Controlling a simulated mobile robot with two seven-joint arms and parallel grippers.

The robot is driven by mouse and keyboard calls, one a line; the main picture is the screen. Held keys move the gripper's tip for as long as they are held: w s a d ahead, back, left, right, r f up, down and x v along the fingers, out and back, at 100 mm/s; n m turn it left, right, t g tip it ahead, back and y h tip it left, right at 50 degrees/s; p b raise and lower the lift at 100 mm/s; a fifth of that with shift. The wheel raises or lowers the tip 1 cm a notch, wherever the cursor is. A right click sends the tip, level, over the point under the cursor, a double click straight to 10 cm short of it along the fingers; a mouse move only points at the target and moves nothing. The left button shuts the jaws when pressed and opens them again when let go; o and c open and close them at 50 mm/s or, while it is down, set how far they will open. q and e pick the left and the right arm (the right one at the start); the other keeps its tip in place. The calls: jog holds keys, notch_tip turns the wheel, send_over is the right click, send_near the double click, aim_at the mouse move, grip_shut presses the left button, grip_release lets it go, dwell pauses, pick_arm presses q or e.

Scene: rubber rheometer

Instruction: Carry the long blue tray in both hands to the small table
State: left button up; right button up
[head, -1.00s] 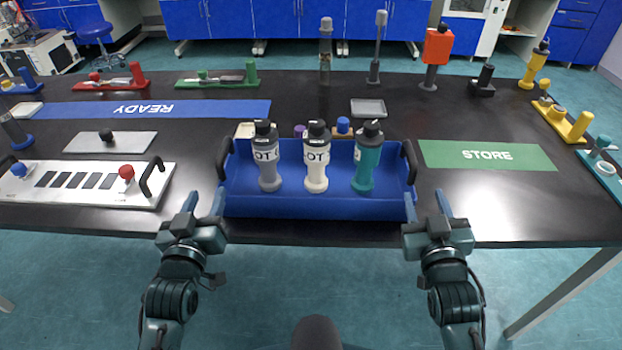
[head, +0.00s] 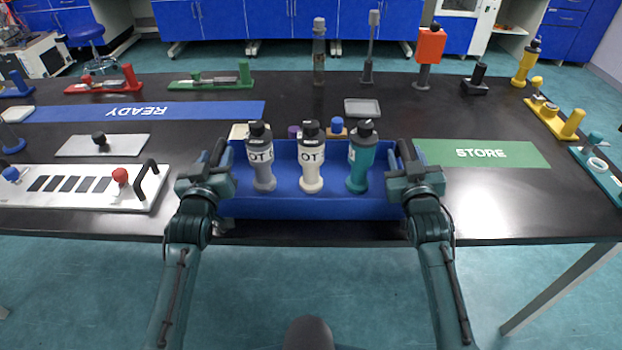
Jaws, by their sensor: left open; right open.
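The long blue tray (head: 310,207) sits on the black table near its front edge. It holds three upright bottles: a grey one (head: 262,172), a white one (head: 311,172) and a teal one (head: 359,170). My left gripper (head: 212,160) is open at the tray's left end, by its dark handle. My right gripper (head: 402,160) is open at the right end, by the other dark handle. The grippers partly hide both handles, and I cannot tell whether the fingers touch them. I cannot make out which thing is the small table.
The black table (head: 500,215) carries a white panel (head: 80,186) with a red knob at left, a blue READY strip (head: 150,111) and a green STORE mat (head: 482,153). A small grey dish (head: 362,107) lies behind the tray. Several stands line the back edge.

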pick_arm(q)
jog(key=shift+w, duration=0.25)
pick_arm(e)
jog(key=shift+w, duration=0.25)
pick_arm(q)
jog(key=shift+c, duration=0.4)
pick_arm(e)
jog(key=shift+c, duration=0.4)
pick_arm(q)
grip_shut()
pick_arm(e)
grip_shut()
pick_arm(q)
jog(key=shift+r, duration=0.3)
pick_arm(e)
jog(key=shift+r, duration=0.25)
